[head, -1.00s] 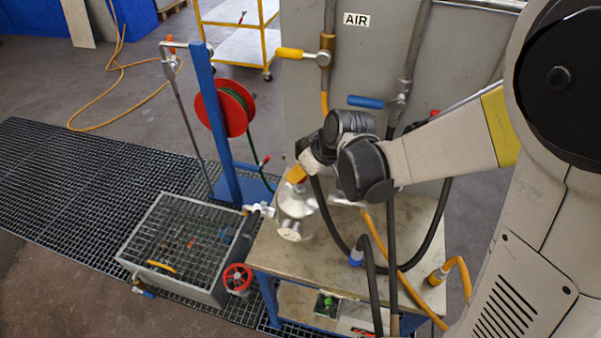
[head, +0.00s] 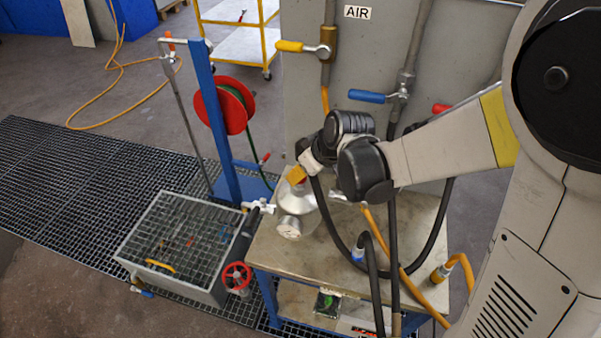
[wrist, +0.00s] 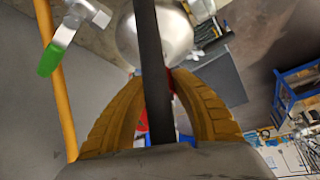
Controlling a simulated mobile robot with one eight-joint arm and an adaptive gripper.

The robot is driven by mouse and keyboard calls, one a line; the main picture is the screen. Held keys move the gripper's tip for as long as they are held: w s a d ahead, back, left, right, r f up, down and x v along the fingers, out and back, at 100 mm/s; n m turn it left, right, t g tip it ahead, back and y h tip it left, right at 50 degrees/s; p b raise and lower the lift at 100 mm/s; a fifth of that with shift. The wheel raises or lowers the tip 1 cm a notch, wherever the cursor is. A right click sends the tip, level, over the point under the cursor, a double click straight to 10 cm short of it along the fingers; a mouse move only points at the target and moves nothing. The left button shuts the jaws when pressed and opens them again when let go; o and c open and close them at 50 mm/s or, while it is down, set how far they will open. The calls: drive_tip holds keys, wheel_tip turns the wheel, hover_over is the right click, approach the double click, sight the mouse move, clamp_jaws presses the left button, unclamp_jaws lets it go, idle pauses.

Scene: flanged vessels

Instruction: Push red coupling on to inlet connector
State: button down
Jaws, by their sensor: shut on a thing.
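My gripper (head: 297,175) is at the top of the shiny metal vessel (head: 295,207), which stands on the bench. In the wrist view, my yellow ribbed fingers (wrist: 157,75) are closed around the red coupling (wrist: 172,82), of which only slivers show between them. A black hose (wrist: 153,45) crosses in front of the fingers and hides part of the grip. The rounded silver vessel (wrist: 160,35) lies just beyond the fingertips. The inlet connector is hidden behind the fingers and hose, so I cannot tell whether the coupling is seated on it.
The bench top (head: 330,240) holds black and orange hoses to the right of the vessel. A metal valve (head: 258,206) is at its left. A grated tank (head: 185,245) and red handwheel (head: 236,276) stand further left. A grey panel (head: 420,50) with valves rises behind.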

drive_tip(key=shift+f+b, duration=0.8)
drive_tip(key=shift+f, duration=0.15)
drive_tip(key=shift+r, duration=0.1)
drive_tip(key=c, duration=1)
unclamp_jaws()
drive_tip(key=v, duration=1.2)
drive_tip(key=s+d+m+h+b, duration=0.1)
drive_tip(key=s+d+m, duration=0.1)
drive_tip(key=s+d, duration=0.1)
drive_tip(key=s+d+f+m+t+h+b, duration=0.1)
drive_tip(key=s+d+m+b, duration=0.1)
drive_tip(key=s+d+m, duration=0.1)
drive_tip(key=s+d+f+m+t+h+b, duration=0.1)
drive_tip(key=s+d+m, duration=0.2)
drive_tip(key=s+d, duration=0.2)
drive_tip(key=shift+s+d+f+h+b, duration=0.1)
drive_tip(key=shift+s+h+b, duration=0.1)
drive_tip(key=shift+s, duration=0.3)
drive_tip(key=shift+s+d+f+h+b, duration=0.1)
drive_tip(key=shift+s+d+h+b, duration=0.1)
drive_tip(key=shift+s, duration=0.3)
